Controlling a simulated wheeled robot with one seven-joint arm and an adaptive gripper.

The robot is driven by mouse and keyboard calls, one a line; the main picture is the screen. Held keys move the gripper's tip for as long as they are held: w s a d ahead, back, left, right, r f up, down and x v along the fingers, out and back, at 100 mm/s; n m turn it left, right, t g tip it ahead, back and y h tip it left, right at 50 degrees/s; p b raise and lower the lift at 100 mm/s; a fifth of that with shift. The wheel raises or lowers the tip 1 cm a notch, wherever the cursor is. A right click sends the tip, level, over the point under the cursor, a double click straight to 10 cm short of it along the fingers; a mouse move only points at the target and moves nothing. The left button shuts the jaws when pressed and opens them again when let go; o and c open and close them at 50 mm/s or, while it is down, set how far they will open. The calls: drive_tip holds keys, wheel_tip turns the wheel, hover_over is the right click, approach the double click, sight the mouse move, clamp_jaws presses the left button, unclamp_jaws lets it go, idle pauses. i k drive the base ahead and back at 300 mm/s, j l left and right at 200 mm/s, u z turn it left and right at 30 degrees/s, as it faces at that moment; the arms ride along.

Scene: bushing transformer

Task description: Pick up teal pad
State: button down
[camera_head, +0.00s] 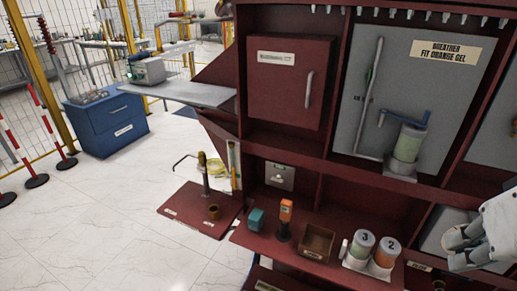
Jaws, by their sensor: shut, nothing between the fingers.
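A small teal block (256,220), which looks like the teal pad, sits on the dark red lower shelf, near its left end. It stands just left of an orange and black device. My gripper (452,250) is white and grey and enters at the right edge of the view. It is shut and empty. It is far to the right of the teal pad, beyond the numbered jars, and well apart from it.
On the shelf stand the orange device (285,219), an open brown box (317,242) and jars marked 3 (361,247) and 2 (386,252). A red side tray (180,213) holds a post and a ring. The red cabinet (292,80) rises behind.

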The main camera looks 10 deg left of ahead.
sight(256, 220)
drive_tip(key=u, duration=0.75)
drive_tip(key=z, duration=1.2)
drive_tip(key=u, duration=1.15)
drive_tip(key=i+j+z, duration=0.2)
drive_tip(key=z, duration=0.2)
drive_tip(key=i+j+z, duration=0.15)
drive_tip(key=j+z, duration=0.7)
drive_tip(key=i, duration=0.05)
